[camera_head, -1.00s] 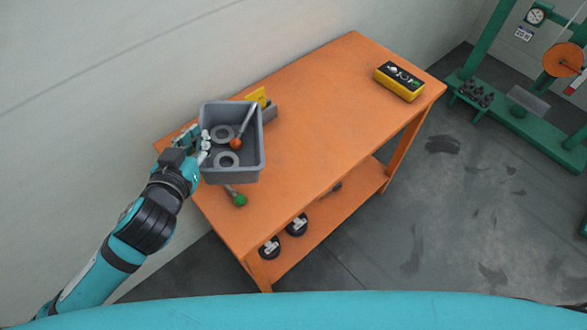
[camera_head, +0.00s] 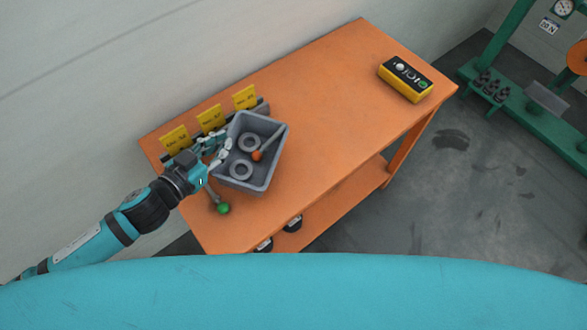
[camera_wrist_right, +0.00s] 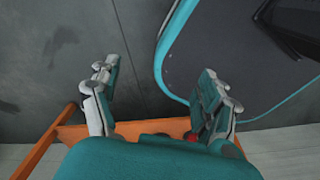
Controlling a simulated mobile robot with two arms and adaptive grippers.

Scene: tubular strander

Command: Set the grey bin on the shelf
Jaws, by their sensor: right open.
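The grey bin (camera_head: 251,184) is over the left part of the orange table. It holds two grey rings (camera_head: 241,170) and a stick with an orange ball end (camera_head: 258,155). My left gripper (camera_head: 222,152) is at the bin's left wall, its fingers seeming closed on the rim. Whether the bin touches the tabletop is hard to tell. The orange table's lower shelf (camera_head: 345,197) shows under the tabletop. My right gripper (camera_wrist_right: 160,100) is open and empty in the right wrist view, out of the head view.
Several yellow cards (camera_head: 211,118) stand along the table's back left edge. A green-knobbed lever (camera_head: 223,208) is beside the bin. A yellow box (camera_head: 405,80) lies at the far right. The tabletop's middle (camera_head: 330,110) is clear. Dark round items (camera_head: 292,224) sit below.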

